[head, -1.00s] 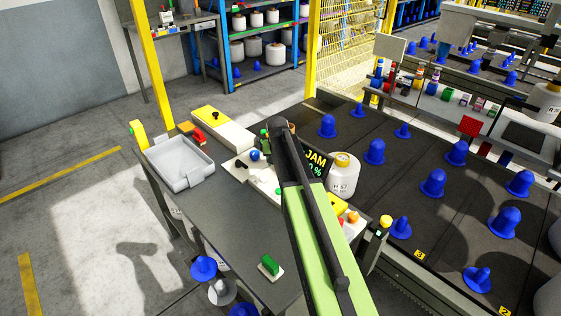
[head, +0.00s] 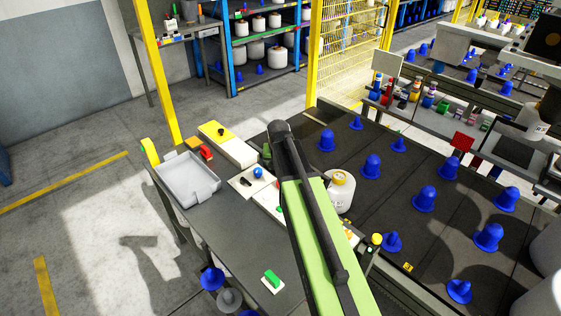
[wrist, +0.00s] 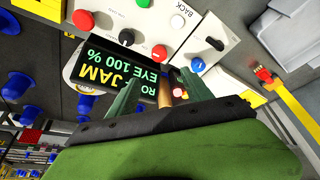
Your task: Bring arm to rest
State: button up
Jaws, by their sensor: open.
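My arm, green with a black tube along it, rises through the middle of the head view over the control table. In the wrist view my gripper (wrist: 160,80) shows two dark green fingers set apart. A tan, rod-like piece (wrist: 165,92) shows between them; I cannot tell its depth or whether it touches. The fingers point toward a control panel (wrist: 145,30) with a black display (wrist: 102,78) reading JAM and 100 %. In the head view my arm hides the display and most of the gripper.
A grey tray (head: 187,180) sits on the table (head: 225,235), left of my arm. A white bobbin (head: 341,190) stands close to my arm's right. Blue pegs (head: 372,166) dot the dark deck beyond. A yellow post (head: 160,80) rises behind. Open floor (head: 90,230) lies left.

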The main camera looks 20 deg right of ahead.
jog(key=shift+p+v, duration=0.35)
jog(key=shift+v, duration=0.65)
jog(key=shift+a, duration=0.1)
jog(key=s+a+f+n+g+y, duration=0.1)
jog(key=s+a+n+g, duration=0.1)
jog(key=s+a, duration=0.4)
jog(key=s+a+n+g, duration=0.2)
jog(key=s+a, duration=0.5)
jog(key=s, duration=0.5)
jog(key=shift+s+f+n+y, duration=0.35)
jog(key=shift+f+n+y, duration=0.05)
